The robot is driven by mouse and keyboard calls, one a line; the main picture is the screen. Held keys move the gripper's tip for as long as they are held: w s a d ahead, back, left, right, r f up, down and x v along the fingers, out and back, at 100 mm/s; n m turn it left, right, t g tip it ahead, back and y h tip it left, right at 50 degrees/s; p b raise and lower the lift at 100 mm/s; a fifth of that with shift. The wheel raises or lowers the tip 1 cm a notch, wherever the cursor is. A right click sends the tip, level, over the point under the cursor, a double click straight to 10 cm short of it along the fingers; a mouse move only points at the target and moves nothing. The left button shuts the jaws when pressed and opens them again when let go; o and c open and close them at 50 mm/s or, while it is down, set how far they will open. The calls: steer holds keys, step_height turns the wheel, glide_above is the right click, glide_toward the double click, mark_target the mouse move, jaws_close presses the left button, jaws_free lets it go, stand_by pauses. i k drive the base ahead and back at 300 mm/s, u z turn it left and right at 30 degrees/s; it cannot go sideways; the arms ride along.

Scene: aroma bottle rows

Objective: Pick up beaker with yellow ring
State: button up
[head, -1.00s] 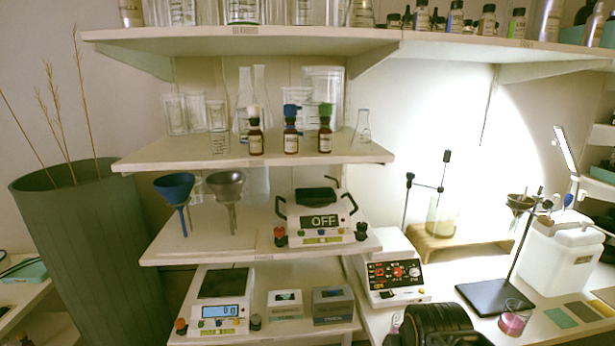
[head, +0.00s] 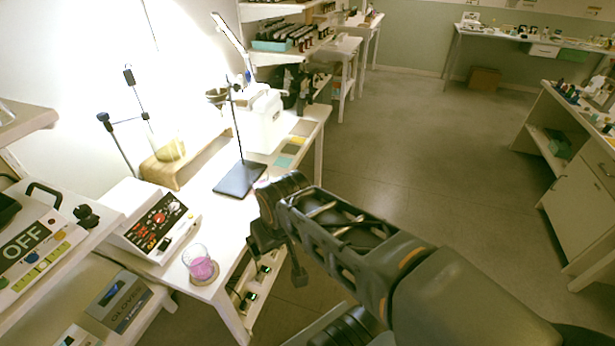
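A glass beaker with pink liquid (head: 201,265) stands upright on a round coaster at the front of the white bench. A larger glass vessel with yellowish contents (head: 168,149) stands on a wooden stand behind it. I cannot make out a yellow ring on either. My gripper (head: 274,250) hangs at the end of my dark arm, right of the pink beaker and apart from it in the picture. Its fingers are dark and small, so I cannot tell whether they are open or shut.
A dark stand base (head: 240,179) and a white box (head: 262,120) stand further back. A device reading OFF (head: 28,250) is on the left shelf. Grey floor (head: 420,190) is open to the right.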

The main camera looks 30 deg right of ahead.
mark_target(258, 177)
steer(key=z, duration=0.35)
steer(key=k, duration=0.6)
steer(key=u, duration=0.4)
steer(key=i, duration=1.05)
steer(key=u, duration=0.7)
